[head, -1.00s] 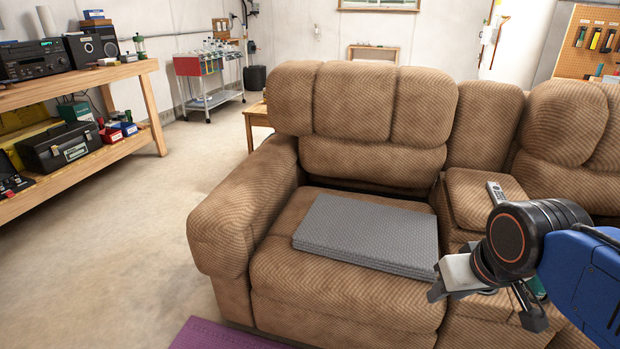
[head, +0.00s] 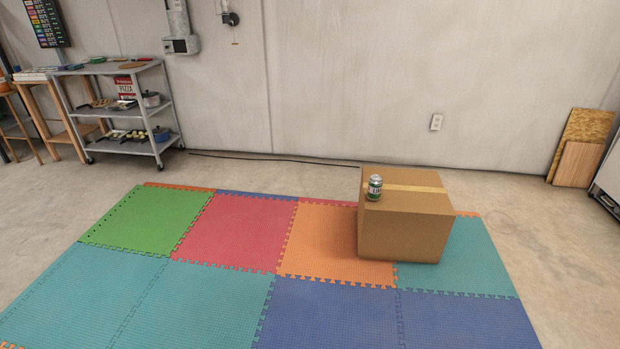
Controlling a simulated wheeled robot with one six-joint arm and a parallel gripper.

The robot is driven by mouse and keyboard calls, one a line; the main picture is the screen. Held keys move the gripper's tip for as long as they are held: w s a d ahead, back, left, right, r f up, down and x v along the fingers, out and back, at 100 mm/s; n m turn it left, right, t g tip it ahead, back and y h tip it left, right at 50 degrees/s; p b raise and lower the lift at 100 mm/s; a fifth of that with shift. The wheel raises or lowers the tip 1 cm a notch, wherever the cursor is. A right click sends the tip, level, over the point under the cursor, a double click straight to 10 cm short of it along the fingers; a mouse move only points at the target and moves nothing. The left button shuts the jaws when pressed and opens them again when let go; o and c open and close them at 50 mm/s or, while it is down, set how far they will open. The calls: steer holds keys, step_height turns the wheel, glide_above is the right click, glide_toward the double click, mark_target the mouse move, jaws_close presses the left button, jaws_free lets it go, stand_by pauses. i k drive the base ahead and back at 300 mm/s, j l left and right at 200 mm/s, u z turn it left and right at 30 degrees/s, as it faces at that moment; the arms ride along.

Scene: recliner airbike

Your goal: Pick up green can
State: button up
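A small green can (head: 375,188) with a silver top stands upright on a closed cardboard box (head: 405,231), near the box's left front edge. The box sits on the coloured foam mat, right of the picture's middle. Nothing touches the can. My gripper and arm do not show in the head view now.
The foam mat (head: 225,232) of joined tiles covers the floor in front, and its left and middle are clear. A grey shelf cart (head: 118,115) stands at the back left by the wall. Wooden boards (head: 577,163) lean at the right.

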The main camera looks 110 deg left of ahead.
mark_target(375, 183)
steer(key=u, duration=3.15)
steer(key=i+j+u, duration=0.1)
steer(key=i+u, duration=0.2)
steer(key=i, duration=1.8)
